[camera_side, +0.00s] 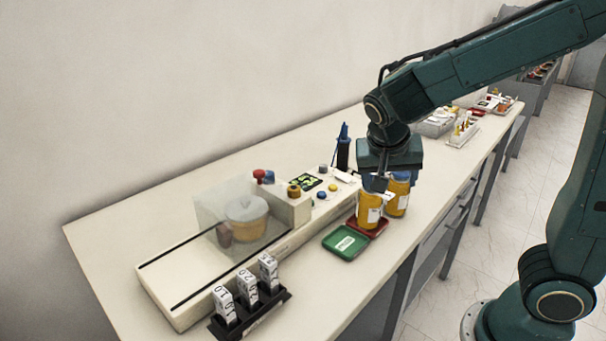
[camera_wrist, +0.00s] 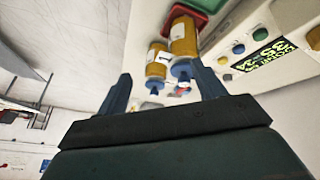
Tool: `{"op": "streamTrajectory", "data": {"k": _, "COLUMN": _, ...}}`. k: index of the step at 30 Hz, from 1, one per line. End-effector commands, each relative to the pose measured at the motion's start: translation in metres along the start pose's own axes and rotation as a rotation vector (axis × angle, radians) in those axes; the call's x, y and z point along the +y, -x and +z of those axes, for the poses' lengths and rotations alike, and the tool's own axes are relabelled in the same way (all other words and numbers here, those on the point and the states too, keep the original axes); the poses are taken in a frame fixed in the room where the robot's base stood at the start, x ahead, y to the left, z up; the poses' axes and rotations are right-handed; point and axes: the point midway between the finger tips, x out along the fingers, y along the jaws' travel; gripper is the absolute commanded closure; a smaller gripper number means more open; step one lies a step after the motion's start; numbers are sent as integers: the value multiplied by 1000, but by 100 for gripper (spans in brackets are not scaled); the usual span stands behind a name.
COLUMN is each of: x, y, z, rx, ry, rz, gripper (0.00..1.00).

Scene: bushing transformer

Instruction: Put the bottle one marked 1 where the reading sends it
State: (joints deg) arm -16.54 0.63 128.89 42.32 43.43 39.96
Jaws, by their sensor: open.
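Two amber bottles with white labels stand close together below my gripper. The front bottle (camera_side: 368,211) stands at or on the red tray (camera_side: 382,224); the other bottle (camera_side: 400,193) is just right of and behind it. In the wrist view they are the bottle with a blue top (camera_wrist: 183,38) and its neighbour (camera_wrist: 157,60). I cannot tell which is marked 1. My gripper (camera_side: 378,184) is open, low over their tops, and partly hides them; its fingers (camera_wrist: 161,74) frame the tops in the wrist view. The display (camera_wrist: 265,55) shows tilted green-yellow characters, not surely readable.
The long instrument (camera_side: 180,275) has a clear cover over a round vessel (camera_side: 246,218) and coloured knobs. A black rack (camera_side: 250,313) with numbered white pieces stands in front. More items sit farther along the bench.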

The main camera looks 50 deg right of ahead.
Motion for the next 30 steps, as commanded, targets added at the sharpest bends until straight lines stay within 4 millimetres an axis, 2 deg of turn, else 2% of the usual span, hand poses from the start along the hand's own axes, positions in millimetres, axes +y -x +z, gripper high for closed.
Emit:
{"op": "streamTrajectory", "data": {"k": 13, "x": 44, "y": 46, "z": 25, "rx": -65, "ry": 353, "rz": -315, "gripper": 31}}
{"op": "streamTrajectory", "data": {"k": 24, "x": 75, "y": 81, "z": 62, "rx": 33, "ry": 674, "rz": -542, "gripper": 31}}
{"op": "streamTrajectory", "data": {"k": 30, "x": 84, "y": 90, "z": 76, "rx": 85, "ry": 784, "rz": -600, "gripper": 31}}
